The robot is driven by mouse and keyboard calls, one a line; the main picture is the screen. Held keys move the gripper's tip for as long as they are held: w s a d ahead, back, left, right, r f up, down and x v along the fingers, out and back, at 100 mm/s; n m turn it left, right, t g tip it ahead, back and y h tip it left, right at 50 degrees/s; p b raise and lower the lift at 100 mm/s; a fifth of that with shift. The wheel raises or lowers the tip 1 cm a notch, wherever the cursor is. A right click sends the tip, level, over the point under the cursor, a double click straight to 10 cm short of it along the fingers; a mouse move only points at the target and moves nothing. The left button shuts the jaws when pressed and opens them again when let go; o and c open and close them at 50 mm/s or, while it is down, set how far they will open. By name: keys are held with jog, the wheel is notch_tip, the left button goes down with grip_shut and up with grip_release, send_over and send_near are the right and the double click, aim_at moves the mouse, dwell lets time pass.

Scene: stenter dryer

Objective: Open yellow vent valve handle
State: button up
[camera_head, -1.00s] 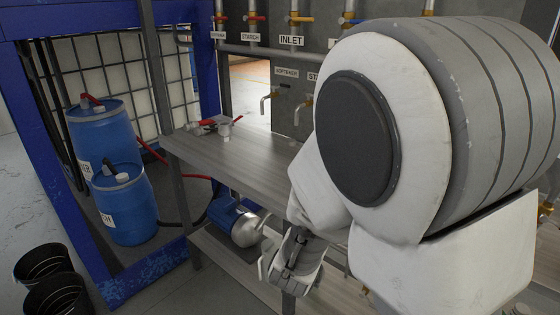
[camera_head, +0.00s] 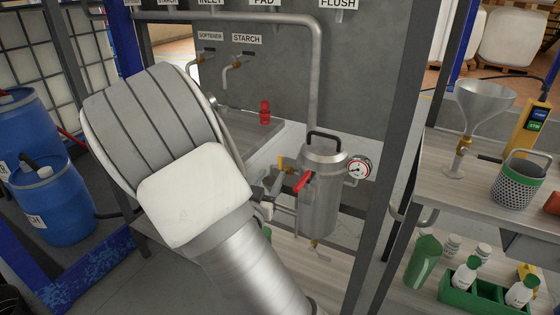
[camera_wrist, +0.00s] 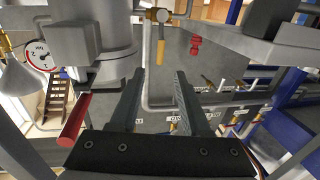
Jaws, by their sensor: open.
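In the wrist view, which looks upside down, the vessel (camera_wrist: 103,38) is at upper left and a brass valve (camera_wrist: 158,15) with a yellow handle (camera_wrist: 160,50) is at top middle. My gripper (camera_wrist: 160,76) is open and empty, its fingers pointing toward that handle and apart from it. In the head view my arm hides most of the gripper.
A red lever (camera_head: 304,181) and a pressure gauge (camera_head: 358,168) are on the vessel. The red lever (camera_wrist: 75,116) is close to my gripper's left side in the wrist view. A dark frame post (camera_head: 388,150) stands right of the vessel. A red fitting (camera_head: 265,112) is on the bench behind.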

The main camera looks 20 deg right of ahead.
aim_at(280, 160)
jog(key=b+x, duration=0.1)
jog(key=x, duration=0.8)
jog(key=shift+w+d, duration=0.1)
grip_shut()
dwell(1.1)
